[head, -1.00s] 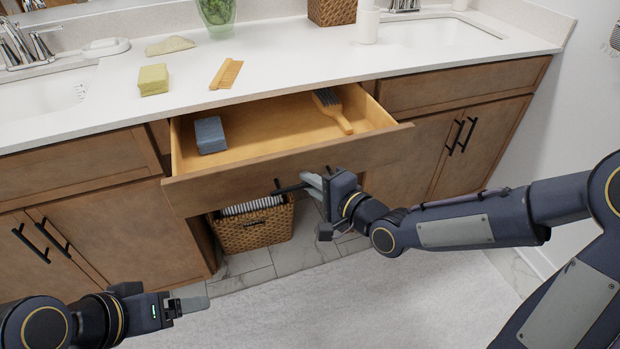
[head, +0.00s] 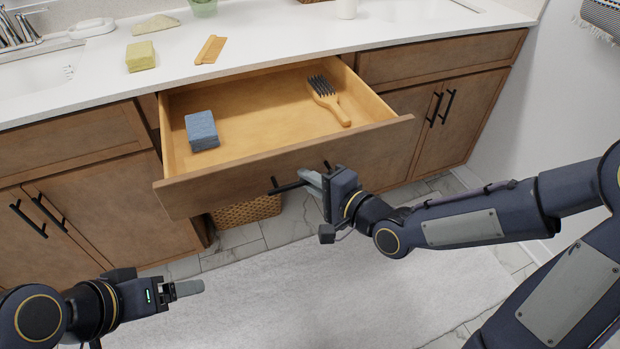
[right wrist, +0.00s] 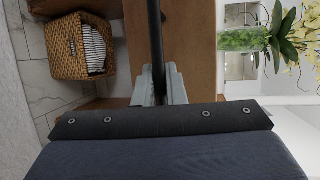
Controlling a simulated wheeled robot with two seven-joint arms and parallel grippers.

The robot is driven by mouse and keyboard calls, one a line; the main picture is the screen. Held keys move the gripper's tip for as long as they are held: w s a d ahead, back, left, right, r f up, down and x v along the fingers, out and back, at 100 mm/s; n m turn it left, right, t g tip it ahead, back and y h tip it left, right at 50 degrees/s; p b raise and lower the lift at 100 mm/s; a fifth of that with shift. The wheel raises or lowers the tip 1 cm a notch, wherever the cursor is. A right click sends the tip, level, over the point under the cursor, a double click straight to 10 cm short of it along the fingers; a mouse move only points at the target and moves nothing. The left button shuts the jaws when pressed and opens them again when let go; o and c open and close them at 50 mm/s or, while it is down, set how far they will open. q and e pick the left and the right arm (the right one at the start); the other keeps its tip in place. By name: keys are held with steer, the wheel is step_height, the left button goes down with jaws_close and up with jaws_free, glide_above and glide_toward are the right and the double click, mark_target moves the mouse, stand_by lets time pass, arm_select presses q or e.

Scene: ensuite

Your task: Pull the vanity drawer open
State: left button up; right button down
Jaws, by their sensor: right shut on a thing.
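The wooden vanity drawer (head: 230,185) stands well out from the cabinet below the white counter, its inside in view. A blue sponge (head: 201,130) and a wooden hairbrush (head: 328,100) lie in it. My right gripper (head: 314,182) is shut on the black drawer handle (head: 288,187) on the drawer front; the handle bar (right wrist: 155,40) also runs between its fingers in the right wrist view. The gripper hides part of the handle. My left gripper (head: 185,289) is at the lower left, apart from the vanity; its fingers overlap, so its opening is unclear.
A woven basket (head: 245,211) stands under the drawer. A yellow soap block (head: 141,56) and a wooden comb (head: 210,49) lie on the counter. Closed cabinet doors (head: 455,120) flank the opening. A pale rug (head: 290,290) covers the clear floor in front.

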steer(key=c, duration=1.8)
jaws_free()
steer(key=p+v, duration=0.3)
steer(key=v, duration=0.5)
steer(key=shift+f, duration=0.1)
